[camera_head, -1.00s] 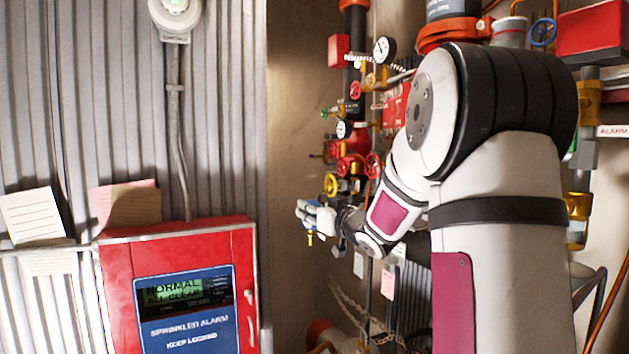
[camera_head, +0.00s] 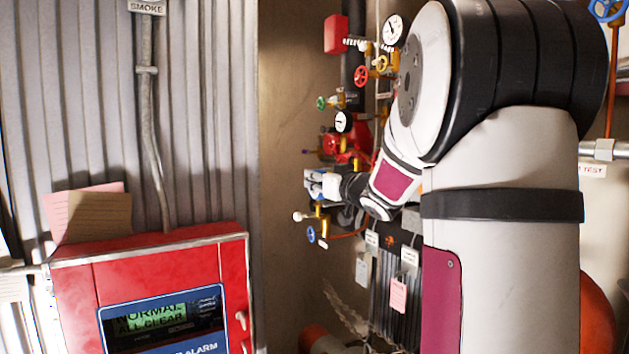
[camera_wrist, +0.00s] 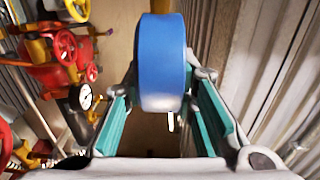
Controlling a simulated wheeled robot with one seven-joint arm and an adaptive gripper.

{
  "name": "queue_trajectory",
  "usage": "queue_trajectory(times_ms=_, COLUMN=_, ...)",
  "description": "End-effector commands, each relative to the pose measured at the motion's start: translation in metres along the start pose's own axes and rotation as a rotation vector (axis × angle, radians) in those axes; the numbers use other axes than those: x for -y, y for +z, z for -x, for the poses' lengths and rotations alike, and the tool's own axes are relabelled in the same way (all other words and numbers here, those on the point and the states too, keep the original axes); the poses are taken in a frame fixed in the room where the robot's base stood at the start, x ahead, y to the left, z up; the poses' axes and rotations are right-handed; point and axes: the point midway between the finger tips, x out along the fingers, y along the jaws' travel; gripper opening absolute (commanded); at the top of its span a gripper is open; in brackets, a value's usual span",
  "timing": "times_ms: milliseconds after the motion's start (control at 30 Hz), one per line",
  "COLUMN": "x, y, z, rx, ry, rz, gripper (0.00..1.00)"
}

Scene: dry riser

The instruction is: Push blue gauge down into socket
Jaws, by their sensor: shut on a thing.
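The blue gauge (camera_wrist: 161,62) shows edge-on in the wrist view, as a thick blue disc between my two fingers. My gripper (camera_wrist: 160,108) is shut on it, with teal pads on either side. A yellow brass part (camera_wrist: 160,6) shows beyond the gauge at the top. In the head view my gripper (camera_head: 318,184) is beside the pipework, just above a brass fitting (camera_head: 321,220) with a blue round part (camera_head: 312,234). The gauge is mostly hidden there by my fingers. I cannot tell whether its stem is inside the socket.
Red and brass valves and a white dial gauge (camera_head: 343,122) crowd the area above my gripper. A red alarm panel (camera_head: 160,285) stands at the lower left. Paper tags (camera_head: 398,295) hang below. The plain brown wall (camera_head: 285,130) left of the pipework is clear.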

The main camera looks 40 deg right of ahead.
Motion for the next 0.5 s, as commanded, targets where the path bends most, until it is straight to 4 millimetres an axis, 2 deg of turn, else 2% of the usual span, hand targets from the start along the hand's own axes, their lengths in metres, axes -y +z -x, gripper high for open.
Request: queue_trajectory(times_ms=500, x=-0.027, y=0.003, z=-0.026, rx=0.0, ry=0.0, rz=-0.001, gripper=0.0)
